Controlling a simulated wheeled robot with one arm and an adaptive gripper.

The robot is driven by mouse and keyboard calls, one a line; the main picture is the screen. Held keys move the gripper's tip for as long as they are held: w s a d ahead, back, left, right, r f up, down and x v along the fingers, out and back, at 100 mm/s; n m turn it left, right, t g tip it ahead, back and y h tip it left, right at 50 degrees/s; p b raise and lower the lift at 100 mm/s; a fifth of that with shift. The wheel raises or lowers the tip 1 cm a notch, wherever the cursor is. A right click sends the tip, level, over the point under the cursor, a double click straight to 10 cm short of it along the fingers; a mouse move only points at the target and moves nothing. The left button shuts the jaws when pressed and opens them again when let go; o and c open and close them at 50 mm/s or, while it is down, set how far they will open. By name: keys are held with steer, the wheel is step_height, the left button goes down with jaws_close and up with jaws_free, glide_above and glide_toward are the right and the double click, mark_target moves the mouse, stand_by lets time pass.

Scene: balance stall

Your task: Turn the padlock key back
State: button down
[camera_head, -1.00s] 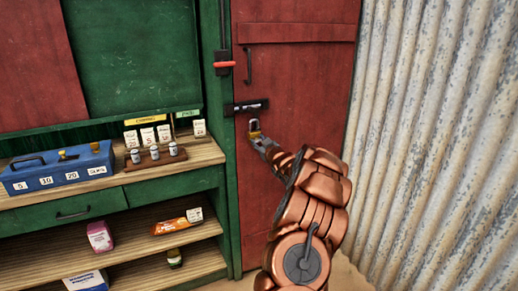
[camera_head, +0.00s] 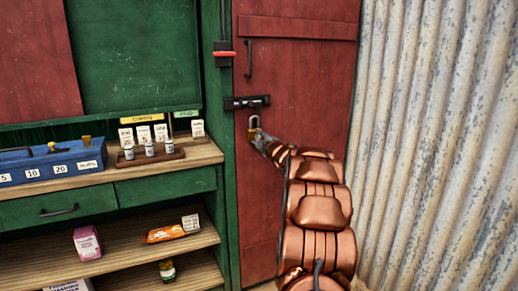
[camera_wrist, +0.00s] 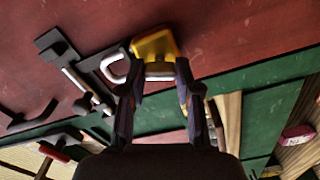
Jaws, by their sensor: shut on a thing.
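The padlock (camera_head: 254,122) has a yellow body and a pale shackle, and hangs under the dark slide bolt (camera_head: 247,102) on the red door (camera_head: 298,100). In the wrist view its yellow body (camera_wrist: 155,45) lies between the fingertips, with the shackle to the left. My gripper (camera_head: 260,136) reaches it from below right. The fingers (camera_wrist: 158,65) are apart by about the body's width and shut on the padlock. I cannot make out a key; it is hidden or too small.
A green counter at the left holds a blue box (camera_head: 50,168) and a rack of small jars (camera_head: 150,153). A red-handled lever (camera_head: 224,54) is on the green post beside the door. A corrugated metal wall (camera_head: 430,140) closes the right side.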

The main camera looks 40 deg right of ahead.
steer(key=shift+f+n+b, duration=0.15)
steer(key=shift+n+b, duration=1.4)
steer(key=shift+n, duration=0.35)
steer(key=c, duration=0.8)
jaws_free()
steer(key=v, duration=1.2)
